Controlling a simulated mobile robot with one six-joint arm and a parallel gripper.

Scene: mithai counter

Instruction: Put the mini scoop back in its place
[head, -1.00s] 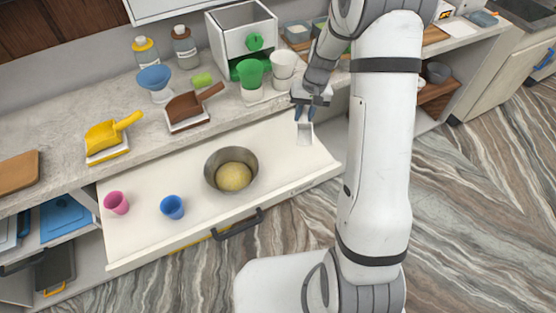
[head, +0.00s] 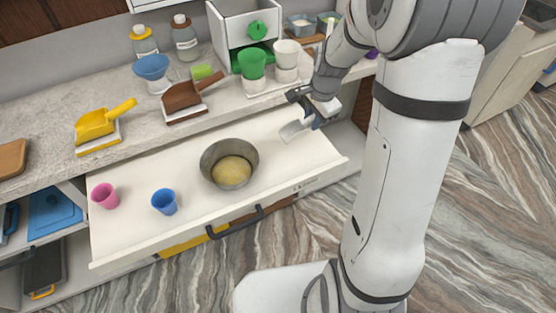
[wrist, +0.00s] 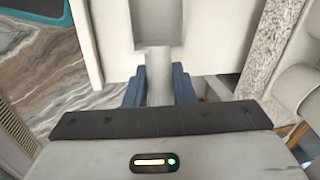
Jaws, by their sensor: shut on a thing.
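The mini scoop (head: 293,130) is pale grey, with a flat pan and a narrow handle. My gripper (head: 314,119) is shut on its handle above the right end of the open drawer (head: 285,165). The pan points to the left and toward the front in the head view. In the wrist view the scoop's handle (wrist: 158,72) stands between my blue fingertips (wrist: 158,88), with the pan beyond it. I cannot tell how high the scoop is above the drawer floor.
In the drawer are a metal bowl of dough (head: 232,170), a blue cup (head: 164,202) and a pink cup (head: 104,196). On the counter, a yellow scoop (head: 97,125) and a brown scoop (head: 184,97) sit on white stands. Green (head: 252,65) and white (head: 287,55) cups stand behind.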

